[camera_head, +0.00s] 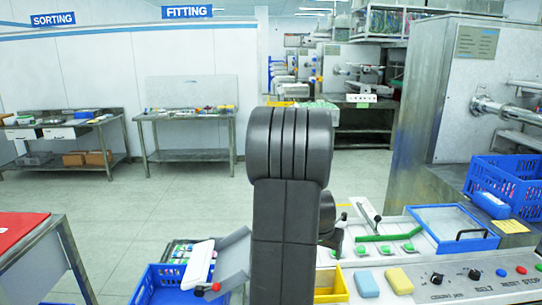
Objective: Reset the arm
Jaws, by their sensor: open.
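My arm (287,190) stands upright in the middle of the view, its dark grey links folded, with a rounded joint at the top. A darker part of my arm shows just right of the upright link. My gripper's fingertips are not visible; the arm hides what lies behind it.
A control panel (448,282) with buttons and knobs is at the lower right. A red-topped table (20,232) stands left. The middle floor is clear.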

